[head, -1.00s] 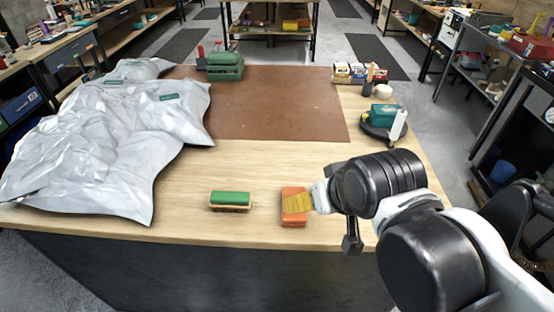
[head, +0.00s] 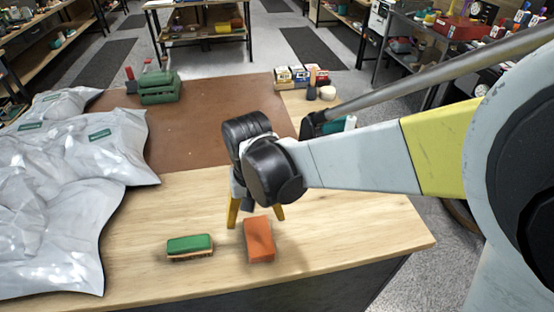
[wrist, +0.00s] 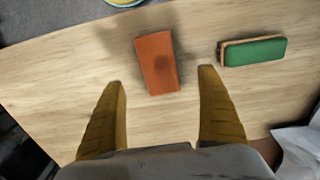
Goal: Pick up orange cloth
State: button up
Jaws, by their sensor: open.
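The orange cloth (head: 259,239) is a folded block lying flat on the wooden bench near its front edge. It also shows in the wrist view (wrist: 157,63), ahead of my fingertips and between their lines. My gripper (head: 256,218) is open and points down just behind the cloth in the head view. In the wrist view my gripper (wrist: 162,78) has its two yellow fingers spread wide with nothing between them. The fingers look apart from the cloth; their exact height above the bench is hard to tell.
A green-topped brush or sponge (head: 190,246) lies left of the cloth, and also shows in the wrist view (wrist: 252,51). A brown mat (head: 195,130) lies behind. Bench at right is clear.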

aim_at(258, 234)
notch_tip(258, 234, down, 4)
jog(key=shift+a+f+b, duration=0.1)
jog(key=shift+b, duration=0.45)
jog(key=f+b, duration=0.1)
jog(key=f, duration=0.2)
jog(key=f+b, duration=0.1)
jog(key=f, duration=0.1)
jog(key=shift+w+f+b, duration=0.2)
jog(key=shift+w+b, duration=0.05)
jog(key=shift+b, duration=0.05)
jog(key=shift+r, duration=0.1)
jog(key=c, duration=1.3)
jog(key=shift+c, duration=0.2)
